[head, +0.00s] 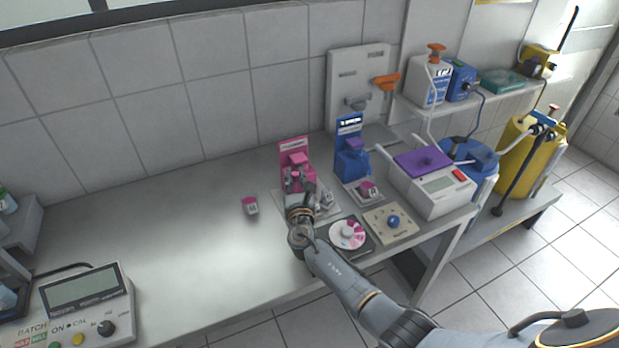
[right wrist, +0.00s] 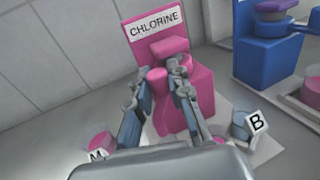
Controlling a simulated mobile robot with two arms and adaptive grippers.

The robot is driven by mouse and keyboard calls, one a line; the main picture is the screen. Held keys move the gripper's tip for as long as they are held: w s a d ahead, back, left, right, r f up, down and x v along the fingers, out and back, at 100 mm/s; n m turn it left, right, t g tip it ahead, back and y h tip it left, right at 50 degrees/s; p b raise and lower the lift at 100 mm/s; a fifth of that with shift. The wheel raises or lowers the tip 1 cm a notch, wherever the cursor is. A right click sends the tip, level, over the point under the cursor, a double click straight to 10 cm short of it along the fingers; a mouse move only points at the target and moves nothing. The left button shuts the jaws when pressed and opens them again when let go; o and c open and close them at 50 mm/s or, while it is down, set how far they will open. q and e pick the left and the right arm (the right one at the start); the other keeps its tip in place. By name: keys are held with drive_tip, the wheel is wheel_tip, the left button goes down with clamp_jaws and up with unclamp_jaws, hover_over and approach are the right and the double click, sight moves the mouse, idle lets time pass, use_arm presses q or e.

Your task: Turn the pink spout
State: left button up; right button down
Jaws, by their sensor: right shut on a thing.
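The pink dispenser (head: 297,147) stands on the table against the tiled wall. In the right wrist view this dispenser (right wrist: 189,93) carries a CHLORINE label. Its pink spout (right wrist: 157,77) sticks out of the front, between the fingertips of my right gripper (right wrist: 162,80). In the head view my right gripper (head: 293,181) is at the dispenser's front and hides much of the spout. The gripper is shut on the spout, with one finger on each side. My left gripper is not in view.
A blue dispenser (head: 352,160) stands just right. A pink-topped piece (head: 250,205) sits to the left, and a piece marked B (right wrist: 246,126) sits at the dispenser's right. A round dial (head: 341,236) lies close to my right arm.

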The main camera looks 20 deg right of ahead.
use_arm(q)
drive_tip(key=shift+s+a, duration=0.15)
use_arm(e)
drive_tip(key=shift+a+f, duration=0.2)
drive_tip(key=shift+f, duration=0.05)
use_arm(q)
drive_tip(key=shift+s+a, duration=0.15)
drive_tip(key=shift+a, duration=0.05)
use_arm(e)
drive_tip(key=c, duration=1.3)
unclamp_jaws()
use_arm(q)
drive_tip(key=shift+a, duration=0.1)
use_arm(e)
drive_tip(key=shift+o, duration=0.4)
drive_tip(key=shift+w, duration=0.1)
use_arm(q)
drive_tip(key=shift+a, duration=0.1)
use_arm(e)
drive_tip(key=shift+d, duration=0.1)
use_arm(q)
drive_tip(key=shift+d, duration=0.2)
use_arm(e)
drive_tip(key=v, duration=1.2)
